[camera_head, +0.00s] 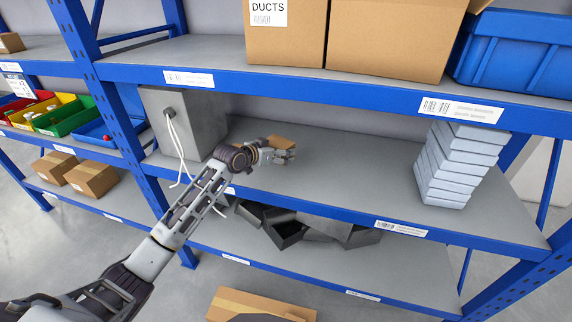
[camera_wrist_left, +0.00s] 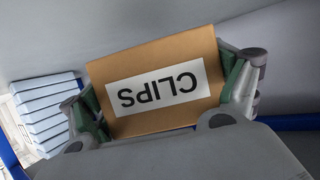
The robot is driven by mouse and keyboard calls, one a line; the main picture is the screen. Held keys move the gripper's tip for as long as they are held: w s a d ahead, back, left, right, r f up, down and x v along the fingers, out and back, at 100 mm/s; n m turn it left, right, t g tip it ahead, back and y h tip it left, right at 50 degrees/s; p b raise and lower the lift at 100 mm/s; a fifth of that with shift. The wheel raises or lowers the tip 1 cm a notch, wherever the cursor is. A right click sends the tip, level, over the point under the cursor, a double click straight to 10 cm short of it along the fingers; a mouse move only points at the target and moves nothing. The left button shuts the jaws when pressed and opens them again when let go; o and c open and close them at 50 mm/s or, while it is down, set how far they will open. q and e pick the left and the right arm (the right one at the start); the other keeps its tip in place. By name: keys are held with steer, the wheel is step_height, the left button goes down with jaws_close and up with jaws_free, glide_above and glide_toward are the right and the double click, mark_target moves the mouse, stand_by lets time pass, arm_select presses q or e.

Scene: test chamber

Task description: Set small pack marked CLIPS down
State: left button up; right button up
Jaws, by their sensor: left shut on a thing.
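The small pack marked CLIPS (camera_wrist_left: 155,82) is a brown cardboard box with a white label, which reads upside down in the left wrist view. My left gripper (camera_wrist_left: 165,95) is shut on it, with a green-padded finger at each side. In the head view the pack (camera_head: 279,142) shows small and brown at the end of my left arm. There my left gripper (camera_head: 284,152) is over the middle shelf (camera_head: 335,180), inside the bay. I cannot tell whether the pack touches the shelf. My right gripper is not in view.
A grey box (camera_head: 188,120) with white cables stands left of the gripper. A stack of pale blue boxes (camera_head: 458,165) stands at the right. The shelf between is clear. The upper shelf's blue beam (camera_head: 300,88) crosses above; black bins (camera_head: 285,230) lie on the shelf below.

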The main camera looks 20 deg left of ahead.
mark_target(279, 172)
arm_select(q)
steer(key=shift+f, duration=0.9)
steer(key=shift+f, duration=2.5)
steer(key=o, duration=0.9)
steer(key=shift+f, duration=0.15)
steer(key=shift+c, duration=0.2)
steer(key=shift+r, duration=0.2)
steer(key=shift+v, duration=6)
